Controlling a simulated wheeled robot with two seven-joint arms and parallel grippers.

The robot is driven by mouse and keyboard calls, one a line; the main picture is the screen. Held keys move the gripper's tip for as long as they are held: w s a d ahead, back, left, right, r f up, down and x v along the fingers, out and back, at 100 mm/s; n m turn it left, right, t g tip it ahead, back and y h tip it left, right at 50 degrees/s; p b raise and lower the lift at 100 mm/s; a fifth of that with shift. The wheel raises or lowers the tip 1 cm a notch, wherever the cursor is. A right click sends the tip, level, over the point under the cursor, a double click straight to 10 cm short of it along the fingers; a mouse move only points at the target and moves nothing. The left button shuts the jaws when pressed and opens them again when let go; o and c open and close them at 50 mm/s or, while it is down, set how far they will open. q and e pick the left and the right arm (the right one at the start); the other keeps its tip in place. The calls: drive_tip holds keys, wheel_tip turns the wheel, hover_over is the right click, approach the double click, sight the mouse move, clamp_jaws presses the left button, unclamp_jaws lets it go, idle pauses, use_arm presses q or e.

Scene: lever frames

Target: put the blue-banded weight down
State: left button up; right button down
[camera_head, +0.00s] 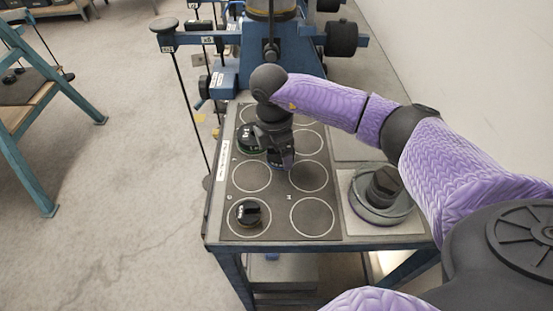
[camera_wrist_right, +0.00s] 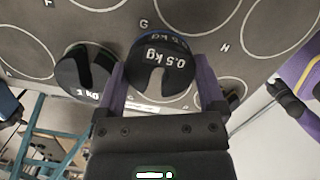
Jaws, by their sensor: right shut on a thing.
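The blue-banded weight (camera_wrist_right: 158,72) is a black slotted disc marked 0.5 kg, with a blue band at its far edge in the right wrist view. My right gripper (camera_wrist_right: 163,86) is shut on it, one purple finger at each side. I cannot tell whether the weight touches the mat. A letter G shows beside it in the wrist view. My left gripper is not in view.
A green-banded black weight (camera_head: 249,139) stands just left of my gripper. Another black weight (camera_head: 249,213) sits in the front left circle. A round pan (camera_head: 381,207) holding a dark block stands at the right. The front right circle (camera_head: 312,216) is empty. A blue frame stands behind.

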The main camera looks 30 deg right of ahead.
sight(280, 159)
wheel_tip(280, 159, down, 2)
drive_tip(key=shift+f+b, duration=0.25)
drive_tip(key=shift+b, duration=0.05)
drive_tip(key=shift+f, duration=0.35)
drive_tip(key=shift+r, duration=0.15)
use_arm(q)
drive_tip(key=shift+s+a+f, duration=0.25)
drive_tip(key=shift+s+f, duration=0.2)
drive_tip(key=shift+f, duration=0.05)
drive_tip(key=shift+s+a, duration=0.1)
use_arm(e)
unclamp_jaws()
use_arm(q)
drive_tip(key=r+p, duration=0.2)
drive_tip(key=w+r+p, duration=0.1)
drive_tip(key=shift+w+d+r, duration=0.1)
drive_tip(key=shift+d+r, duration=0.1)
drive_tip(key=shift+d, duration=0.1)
use_arm(e)
wheel_tip(280, 159, up, 12)
drive_tip(key=a, duration=0.1)
drive_tip(key=shift+w+a, duration=0.15)
drive_tip(key=shift+a, duration=0.05)
